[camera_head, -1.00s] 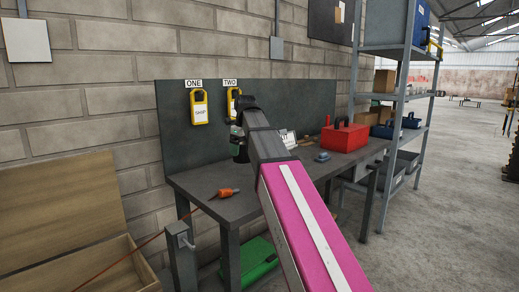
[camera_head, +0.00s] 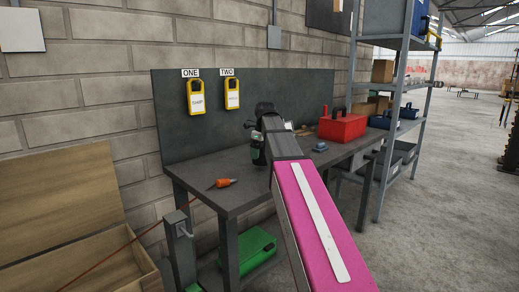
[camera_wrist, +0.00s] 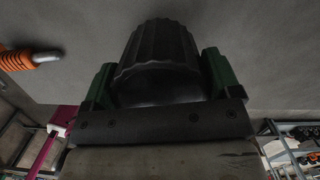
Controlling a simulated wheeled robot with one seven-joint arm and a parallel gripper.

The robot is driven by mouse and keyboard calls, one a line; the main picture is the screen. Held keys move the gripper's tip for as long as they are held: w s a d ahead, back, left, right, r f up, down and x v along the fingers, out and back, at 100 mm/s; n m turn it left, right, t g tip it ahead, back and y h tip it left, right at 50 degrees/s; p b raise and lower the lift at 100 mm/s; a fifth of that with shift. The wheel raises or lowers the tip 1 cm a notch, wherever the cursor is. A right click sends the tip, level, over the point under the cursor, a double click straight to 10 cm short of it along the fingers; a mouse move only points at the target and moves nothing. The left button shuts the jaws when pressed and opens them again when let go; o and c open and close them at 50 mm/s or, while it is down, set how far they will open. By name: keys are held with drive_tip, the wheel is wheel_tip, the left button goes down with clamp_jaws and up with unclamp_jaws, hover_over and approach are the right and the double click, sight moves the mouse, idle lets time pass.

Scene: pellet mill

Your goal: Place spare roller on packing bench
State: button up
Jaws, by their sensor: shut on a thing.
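A dark ribbed roller (camera_wrist: 160,45) fills the middle of the wrist view. My gripper (camera_wrist: 158,82) is shut on it, with a green finger on each side. In the head view my gripper (camera_head: 257,152) hangs over the dark grey bench (camera_head: 225,197), in front of its back panel. The roller is hard to make out there. I cannot tell whether it touches the bench top. The grey surface behind the roller in the wrist view appears to be the bench top.
An orange-handled tool (camera_head: 222,183) lies near the bench's left front; its handle shows in the wrist view (camera_wrist: 18,58). A red toolbox (camera_head: 343,127) and small blue item (camera_head: 320,147) stand right. Yellow tags (camera_head: 195,98) hang behind. The left front top is otherwise clear.

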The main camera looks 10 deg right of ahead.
sight(261, 157)
drive_tip(key=shift+f, duration=1.35)
drive_tip(key=shift+f, duration=0.15)
drive_tip(key=o, duration=1.7)
drive_tip(key=r, duration=0.7)
drive_tip(key=s+d+r, duration=0.1)
drive_tip(key=r, duration=0.3)
drive_tip(key=shift+r, duration=0.6)
